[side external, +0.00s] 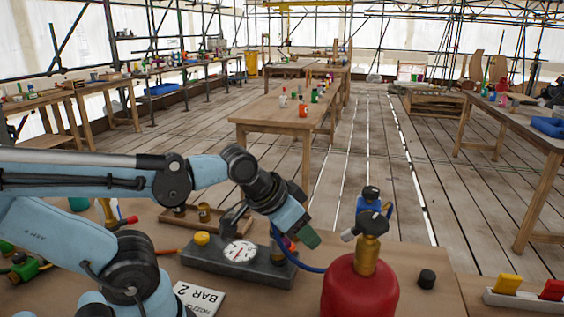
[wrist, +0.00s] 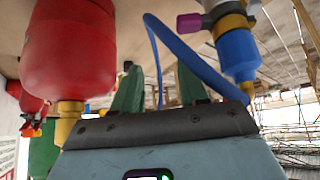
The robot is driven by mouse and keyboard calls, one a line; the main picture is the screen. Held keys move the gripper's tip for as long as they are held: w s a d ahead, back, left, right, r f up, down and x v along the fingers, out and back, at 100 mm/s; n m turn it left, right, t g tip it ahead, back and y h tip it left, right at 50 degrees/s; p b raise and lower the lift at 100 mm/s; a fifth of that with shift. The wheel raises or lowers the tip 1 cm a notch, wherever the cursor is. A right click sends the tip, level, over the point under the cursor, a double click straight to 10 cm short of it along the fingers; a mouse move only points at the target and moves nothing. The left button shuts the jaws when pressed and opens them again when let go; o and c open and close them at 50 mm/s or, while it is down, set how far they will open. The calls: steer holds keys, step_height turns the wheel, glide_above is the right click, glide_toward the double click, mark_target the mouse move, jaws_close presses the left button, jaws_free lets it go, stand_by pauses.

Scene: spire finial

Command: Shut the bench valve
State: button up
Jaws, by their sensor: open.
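My gripper (side external: 306,237) has green fingertips and is over the right end of the grey gauge block (side external: 222,262), left of the red cylinder (side external: 360,289). In the wrist view its two green fingers (wrist: 160,88) stand apart with nothing gripped. There, a blue fitting (wrist: 237,50) with a purple knob (wrist: 190,23) and brass ends is at right, apart from the fingers. A blue hose (wrist: 186,60) passes behind the fingers. The red cylinder shows at upper left (wrist: 68,50). Which fitting is the bench valve I cannot tell; part of the block's end is hidden by my gripper.
A BAR 2 card (side external: 200,299) lies in front. A red-handled brass fitting (side external: 125,221) is at left. A black cap (side external: 427,279) and a white tray (side external: 525,300) are at right.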

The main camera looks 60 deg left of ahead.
steer(key=shift+o, duration=2.6)
steer(key=shift+r, duration=0.3)
steer(key=shift+o, duration=0.4)
step_height(320, 180, up, 13)
steer(key=s+d+f+m+t+h, duration=0.3)
steer(key=m+h, duration=0.7)
steer(key=h, duration=0.4)
steer(key=shift+d+f+t, duration=0.6)
steer(key=shift+d+f, duration=0.5)
steer(key=shift+f, duration=0.25)
